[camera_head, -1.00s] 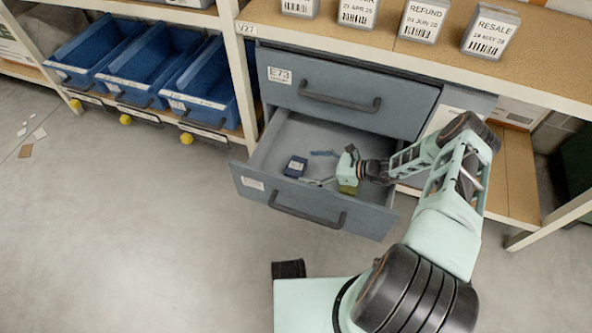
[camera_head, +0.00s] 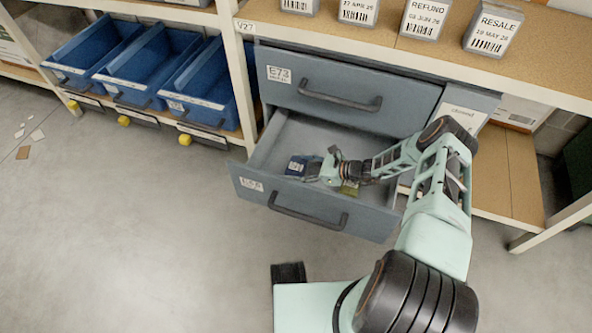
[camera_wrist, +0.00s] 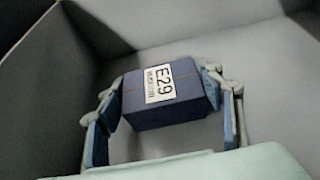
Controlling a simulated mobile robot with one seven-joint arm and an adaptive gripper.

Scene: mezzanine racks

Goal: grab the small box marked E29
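The small dark blue box (camera_head: 296,166) lies in the open lower drawer, near its left front part. In the wrist view the box (camera_wrist: 163,95) shows a white label reading E29 on its top. My gripper (camera_head: 317,170) is low inside the drawer, just right of the box in the head view. In the wrist view my gripper (camera_wrist: 165,100) is open, with one blue-padded finger on each side of the box. The fingertips are very close to its sides; I cannot tell whether they touch. The box appears to rest on the drawer floor.
The open drawer (camera_head: 310,216) has raised walls around my gripper. A closed drawer marked E73 (camera_head: 400,113) is above it. A yellowish item (camera_head: 349,188) lies under my wrist. Blue bins (camera_head: 205,88) stand on the left, with clear floor (camera_head: 130,240) in front.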

